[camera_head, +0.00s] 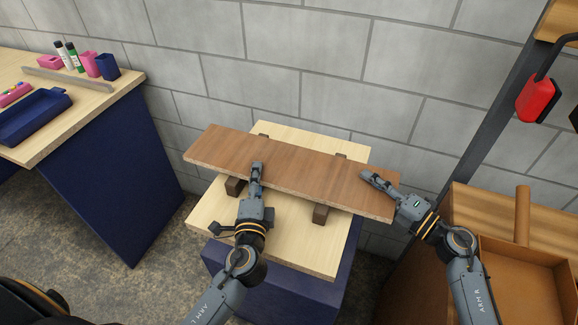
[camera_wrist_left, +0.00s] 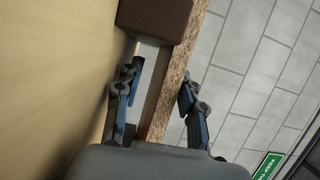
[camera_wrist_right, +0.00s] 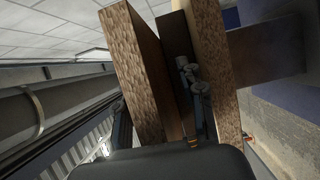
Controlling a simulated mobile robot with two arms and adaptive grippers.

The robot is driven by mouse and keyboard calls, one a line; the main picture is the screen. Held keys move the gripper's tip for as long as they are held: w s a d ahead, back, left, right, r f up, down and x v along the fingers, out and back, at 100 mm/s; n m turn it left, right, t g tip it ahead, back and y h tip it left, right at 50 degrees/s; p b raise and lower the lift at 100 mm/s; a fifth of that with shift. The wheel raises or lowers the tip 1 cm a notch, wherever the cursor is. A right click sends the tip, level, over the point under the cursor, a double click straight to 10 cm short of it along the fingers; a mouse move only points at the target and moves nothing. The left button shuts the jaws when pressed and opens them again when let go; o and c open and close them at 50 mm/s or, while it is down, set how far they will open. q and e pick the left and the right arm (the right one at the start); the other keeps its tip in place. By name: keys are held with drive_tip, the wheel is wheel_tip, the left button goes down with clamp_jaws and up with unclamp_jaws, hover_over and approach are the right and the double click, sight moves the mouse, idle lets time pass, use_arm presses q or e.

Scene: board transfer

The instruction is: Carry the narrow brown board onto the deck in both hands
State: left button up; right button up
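The brown board (camera_head: 290,170) lies flat across dark support blocks (camera_head: 320,214) on a light wooden top (camera_head: 300,247). Its speckled edge also shows in the left wrist view (camera_wrist_left: 186,60) and the right wrist view (camera_wrist_right: 135,75). My left gripper (camera_head: 257,168) is at the board's front edge, left of its middle. Its fingers are apart, one on each side of the edge, with gaps visible. My right gripper (camera_head: 372,180) is at the board's right part, fingers apart above and below it. Its lower finger is between board and wooden top. Which surface is the deck I cannot tell.
A blue-sided bench (camera_head: 110,107) at left carries a blue tray (camera_head: 35,115), pink and blue boxes, bottles and a grey bar. A brown box (camera_head: 515,280) and a rack post with a red item (camera_head: 536,97) stand at right. A block wall is close behind.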

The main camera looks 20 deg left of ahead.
use_arm(q)
drive_tip(key=shift+v, duration=1.2)
use_arm(e)
drive_tip(key=o, duration=0.4)
